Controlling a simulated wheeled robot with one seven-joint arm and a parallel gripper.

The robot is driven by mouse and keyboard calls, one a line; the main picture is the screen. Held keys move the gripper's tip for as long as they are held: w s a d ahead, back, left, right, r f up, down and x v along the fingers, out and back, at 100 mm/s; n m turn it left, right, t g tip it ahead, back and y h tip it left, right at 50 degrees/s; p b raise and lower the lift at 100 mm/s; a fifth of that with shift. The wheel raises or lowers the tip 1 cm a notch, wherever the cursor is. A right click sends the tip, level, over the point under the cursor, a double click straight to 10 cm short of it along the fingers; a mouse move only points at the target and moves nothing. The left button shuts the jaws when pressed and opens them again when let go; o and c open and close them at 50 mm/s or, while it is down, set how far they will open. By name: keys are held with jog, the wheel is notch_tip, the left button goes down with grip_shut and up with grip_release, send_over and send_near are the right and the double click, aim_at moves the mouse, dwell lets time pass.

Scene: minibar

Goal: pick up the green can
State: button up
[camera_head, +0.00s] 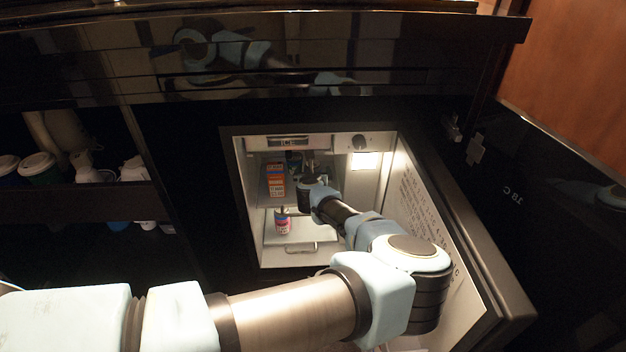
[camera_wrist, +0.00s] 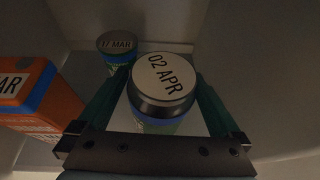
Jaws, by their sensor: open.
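In the wrist view a can (camera_wrist: 163,80) with a pale lid reading "02 APR" and a dim blue-green body stands between the fingers of my gripper (camera_wrist: 162,88). The fingers are open, one on each side of it; I cannot tell whether they touch it. A second can (camera_wrist: 117,42), its lid reading "17 MAR" and its side greenish, stands just behind, to the left. In the head view my gripper (camera_head: 310,165) is inside the open minibar, at its upper shelf, and the cans there are too small and dark to tell apart.
An orange carton (camera_wrist: 38,97) stands close to the left finger; orange boxes (camera_head: 276,180) also show in the head view. The open minibar door (camera_head: 425,200) flanks my arm at right.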

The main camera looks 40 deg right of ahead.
grip_shut()
dwell(0.7)
